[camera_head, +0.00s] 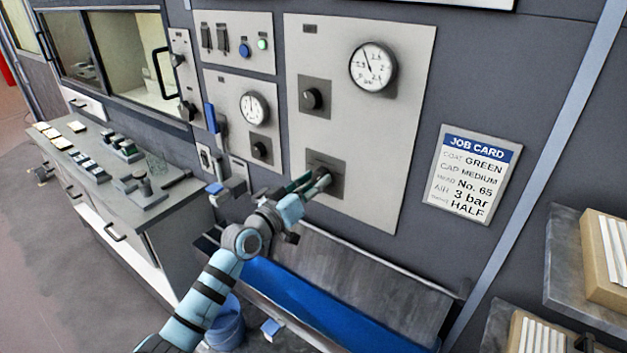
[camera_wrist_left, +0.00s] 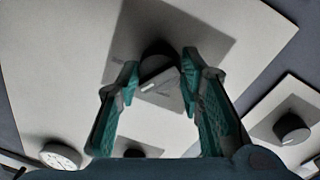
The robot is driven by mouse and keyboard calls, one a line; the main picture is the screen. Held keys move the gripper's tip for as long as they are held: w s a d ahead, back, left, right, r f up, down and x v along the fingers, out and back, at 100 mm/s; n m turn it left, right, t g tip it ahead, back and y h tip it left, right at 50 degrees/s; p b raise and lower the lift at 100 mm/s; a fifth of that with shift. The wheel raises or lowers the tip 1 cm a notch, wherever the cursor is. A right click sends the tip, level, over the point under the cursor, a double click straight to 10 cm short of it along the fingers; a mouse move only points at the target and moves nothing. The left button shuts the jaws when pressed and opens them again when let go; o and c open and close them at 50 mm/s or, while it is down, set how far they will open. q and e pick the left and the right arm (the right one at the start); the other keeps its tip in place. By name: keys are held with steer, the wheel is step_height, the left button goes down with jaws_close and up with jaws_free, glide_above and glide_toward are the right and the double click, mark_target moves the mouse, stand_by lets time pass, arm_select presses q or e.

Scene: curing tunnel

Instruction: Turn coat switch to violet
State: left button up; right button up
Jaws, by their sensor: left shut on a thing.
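My left gripper (camera_head: 318,182) reaches the lower dark plate of the large light panel (camera_head: 390,180). In the left wrist view the gripper (camera_wrist_left: 161,80) has its two teal fingers on either side of a dark round knob (camera_wrist_left: 156,66) with a light mark, and is shut on it. The knob sits on a grey square plate (camera_wrist_left: 215,38). In the head view the fingers mostly hide this knob. Its lettering is too small to read, so I cannot tell which colour it points to. My right gripper is not in view.
Another black knob (camera_head: 312,98) and a round gauge (camera_head: 373,67) are higher on the same panel. A job card (camera_head: 474,174) reading coat GREEN hangs to the right. A blue-lined trough (camera_head: 330,309) lies below. A workbench (camera_head: 110,180) stands at left, shelves with boxes (camera_head: 603,262) at right.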

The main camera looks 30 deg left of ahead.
arm_select(q)
steer(key=shift+f+n, duration=0.1)
steer(key=shift+n, duration=0.8)
steer(key=o, duration=1.2)
steer(key=shift+w, duration=0.1)
steer(key=shift+c, duration=0.2)
steer(key=s+a, duration=0.1)
steer(key=s, duration=0.6)
steer(key=shift+s+a+f, duration=0.15)
steer(key=shift+s+a, duration=0.05)
steer(key=shift+s, duration=0.1)
steer(key=shift+w, duration=0.15)
